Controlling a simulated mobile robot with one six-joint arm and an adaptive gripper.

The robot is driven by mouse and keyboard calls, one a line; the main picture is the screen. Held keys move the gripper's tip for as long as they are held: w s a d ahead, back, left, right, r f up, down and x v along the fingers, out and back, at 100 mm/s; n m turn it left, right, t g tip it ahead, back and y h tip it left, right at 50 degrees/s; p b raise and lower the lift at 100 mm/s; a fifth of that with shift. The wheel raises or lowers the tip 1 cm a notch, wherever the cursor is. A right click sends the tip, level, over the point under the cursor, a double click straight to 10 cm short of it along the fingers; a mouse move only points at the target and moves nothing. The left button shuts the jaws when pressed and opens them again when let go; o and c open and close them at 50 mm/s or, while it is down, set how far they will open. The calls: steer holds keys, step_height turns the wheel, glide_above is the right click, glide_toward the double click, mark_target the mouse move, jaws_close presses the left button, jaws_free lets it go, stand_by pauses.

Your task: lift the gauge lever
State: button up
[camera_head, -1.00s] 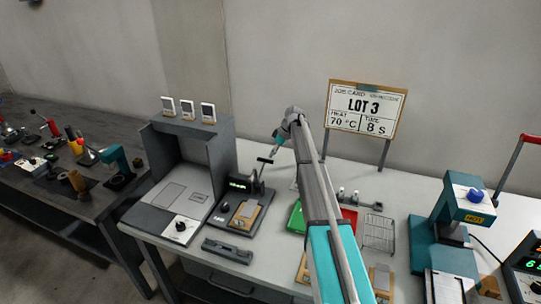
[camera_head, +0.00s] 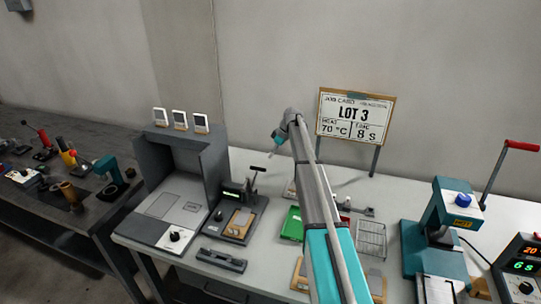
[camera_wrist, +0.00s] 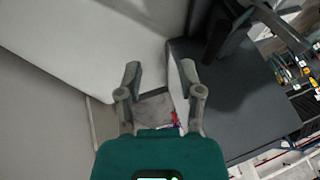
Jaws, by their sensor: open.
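The gauge (camera_head: 233,193) with a small green-lit display stands on a dark base plate, in the middle of the head view. Its dark lever (camera_head: 257,169) rises at the right side of the gauge and ends in a crosswise handle. My gripper (camera_head: 271,152) is up and to the right of the handle in the picture, apart from it. In the wrist view my gripper (camera_wrist: 160,92) shows two spread grey fingers with nothing between them. I cannot pick out the lever for certain in the wrist view.
A grey booth (camera_head: 180,195) stands left of the gauge. A green tray (camera_head: 292,223) and a wire rack (camera_head: 371,240) lie to the right, near my arm. A LOT 3 job card (camera_head: 355,118) stands behind. A teal press (camera_head: 440,235) is at far right.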

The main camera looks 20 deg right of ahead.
steer(key=shift+w+d+r+p, duration=0.3)
steer(key=shift+w+d, duration=0.05)
steer(key=shift+d, duration=0.25)
steer(key=shift+w+d+r+p, duration=0.25)
steer(key=shift+w+d+r, duration=0.1)
steer(key=shift+d, duration=0.2)
steer(key=shift+w+d+r+p, duration=0.25)
steer(key=shift+w+d+p, duration=0.1)
steer(key=shift+d, duration=0.25)
steer(key=s+a+m+h, duration=0.2)
steer(key=s+a, duration=0.3)
steer(key=s, duration=1)
steer(key=s+a+f+m+h, duration=0.1)
steer(key=s+a+m, duration=0.4)
steer(key=s, duration=1)
steer(key=s+a+f+m+h, duration=0.1)
steer(key=s+a, duration=0.5)
steer(key=s, duration=0.9)
steer(key=m+h, duration=0.1)
steer(key=m, duration=0.1)
steer(key=shift+m+h, duration=0.3)
steer(key=shift+h, duration=0.1)
steer(key=shift+f, duration=0.1)
